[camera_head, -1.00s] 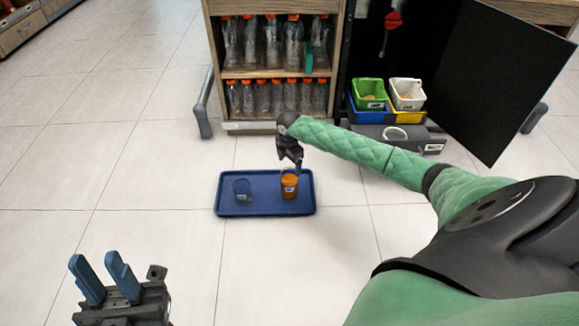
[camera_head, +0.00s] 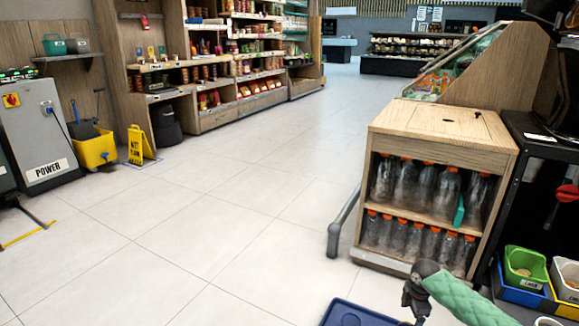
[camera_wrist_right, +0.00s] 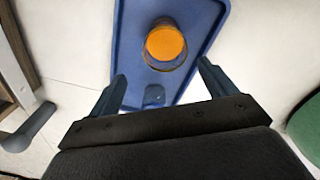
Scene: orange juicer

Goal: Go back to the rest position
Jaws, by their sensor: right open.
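My right arm (camera_head: 458,296) comes in at the bottom right of the head view, over the edge of a blue tray (camera_head: 350,315). In the right wrist view my right gripper (camera_wrist_right: 160,80) is open, its two blue fingers apart with nothing held between them. Past the fingers, on the blue tray (camera_wrist_right: 128,45), stands a cup of orange juice (camera_wrist_right: 165,42). A second, clear cup (camera_wrist_right: 154,95) shows nearer the gripper on the tray. My left gripper is out of the head view.
A wooden cabinet (camera_head: 440,135) with clear bottles (camera_head: 415,185) stands behind the tray. Green (camera_head: 522,262) and white bins are at right. A yellow wet-floor sign (camera_head: 140,146) and bucket (camera_head: 97,150) stand far left. The tiled floor (camera_head: 200,220) between is clear.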

